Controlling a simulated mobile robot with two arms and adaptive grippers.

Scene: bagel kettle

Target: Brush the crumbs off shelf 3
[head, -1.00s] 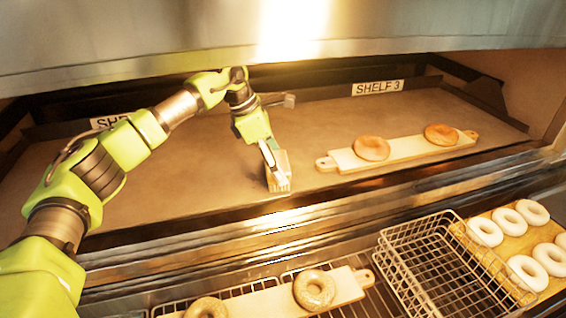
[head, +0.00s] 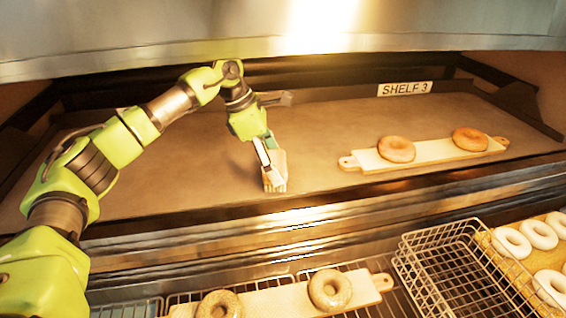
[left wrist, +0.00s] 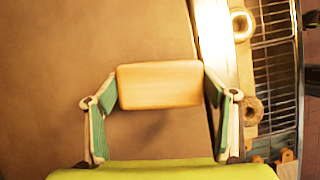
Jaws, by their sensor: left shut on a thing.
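My left gripper (head: 266,160) is shut on a brush (head: 276,172) with a pale wooden block and light bristles, held bristles down at the front part of the shelf 3 deck (head: 210,180). In the left wrist view the brush's wooden back (left wrist: 160,84) sits between the two green-padded fingers (left wrist: 160,105). Whether the bristles touch the deck is hard to tell. The "SHELF 3" label (head: 405,88) is on the back edge. I cannot make out any crumbs. My right gripper is not in view.
A wooden board (head: 435,152) with two bagels stands on the shelf to the right of the brush. Below the shelf's metal front edge (head: 290,220) are another board (head: 368,288) with bagels, an empty wire basket (head: 440,262) and white dough rings (head: 540,234). A metal hood (head: 200,52) overhangs the shelf.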

